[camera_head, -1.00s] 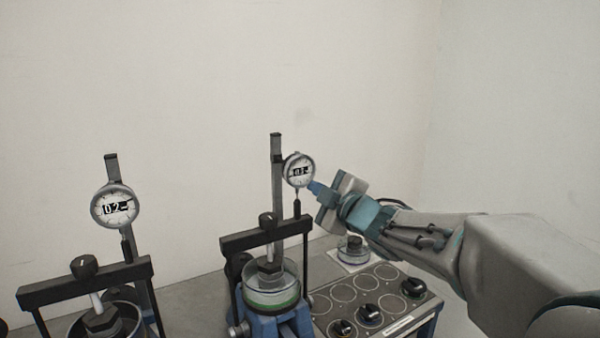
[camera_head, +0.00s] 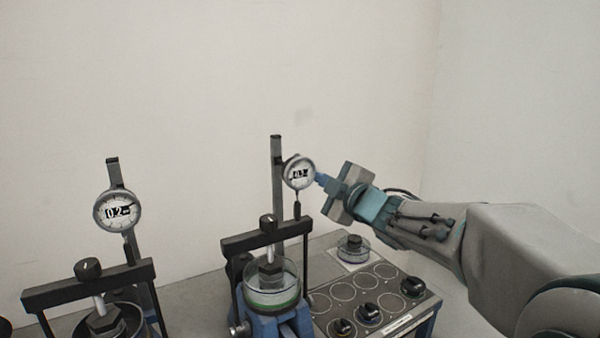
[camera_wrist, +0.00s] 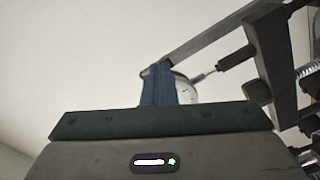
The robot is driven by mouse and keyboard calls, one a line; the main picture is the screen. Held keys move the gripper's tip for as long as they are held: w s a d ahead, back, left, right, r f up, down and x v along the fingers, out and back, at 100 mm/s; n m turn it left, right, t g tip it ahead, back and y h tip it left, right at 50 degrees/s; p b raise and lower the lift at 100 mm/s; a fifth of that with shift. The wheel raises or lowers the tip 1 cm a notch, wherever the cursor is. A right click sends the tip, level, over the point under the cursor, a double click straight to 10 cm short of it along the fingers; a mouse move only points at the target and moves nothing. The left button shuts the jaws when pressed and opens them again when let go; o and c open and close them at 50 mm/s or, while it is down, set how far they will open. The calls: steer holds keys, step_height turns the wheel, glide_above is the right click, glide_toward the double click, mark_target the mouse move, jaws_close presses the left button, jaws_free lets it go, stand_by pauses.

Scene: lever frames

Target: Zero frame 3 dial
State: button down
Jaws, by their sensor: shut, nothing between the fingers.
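The right-hand lever frame (camera_head: 277,158) carries a round dial gauge (camera_head: 299,173) with a white face and dark markings, high on its post. My gripper (camera_head: 319,178) is shut and empty, its blue fingertips at the right edge of this dial; I cannot tell if they touch. In the wrist view, my blue fingers (camera_wrist: 158,84) stand together in front of the dial (camera_wrist: 187,92) and hide part of it. A second lever frame at the left has a larger-looking dial (camera_head: 118,211) that seems to read 02. No frame number is legible.
Below the right dial are a dark crossbar (camera_head: 266,236) and a glass dish (camera_head: 271,288) on a blue stand. A grey panel (camera_head: 385,318) with black knobs and ring marks lies at the right, with a small dish (camera_head: 353,249) behind. The air above is clear.

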steer(key=shift+r+p, duration=0.45)
steer(key=shift+r, duration=0.25)
steer(key=shift+w+d, duration=0.2)
steer(key=v, duration=0.6)
steer(key=shift+d, duration=0.2)
stand_by(0.3)
steer(key=shift+w+d+f, duration=0.1)
